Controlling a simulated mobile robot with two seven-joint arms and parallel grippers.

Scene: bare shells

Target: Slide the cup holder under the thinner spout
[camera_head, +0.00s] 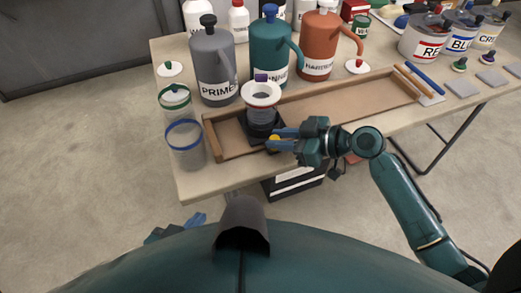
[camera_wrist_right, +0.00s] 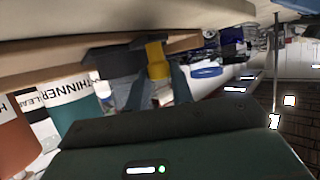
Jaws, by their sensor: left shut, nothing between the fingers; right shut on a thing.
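The cup holder (camera_head: 256,132) is a dark block in a wooden track, carrying a dark cup with a wide white rim (camera_head: 261,93). It stands in front of the teal THINNER jug (camera_head: 269,45). The rim overlaps the jug's lower front, where a small purple piece shows; whether this is the spout and whether the cup lies exactly below it, I cannot tell. My right gripper (camera_head: 272,140) is shut on the holder's yellow knob (camera_wrist_right: 157,60), from the right. My left gripper (camera_head: 180,227) is shut and empty, low and partly hidden, off the table's front edge.
The grey PRIMER jug (camera_head: 212,65) stands left of the teal jug, the orange HARDENER jug (camera_head: 322,45) right. Two clear cups (camera_head: 186,145) (camera_head: 174,103) stand beside the track's left end. The wooden track (camera_head: 350,103) is clear to the holder's right. Paint cans (camera_head: 424,38) stand far right.

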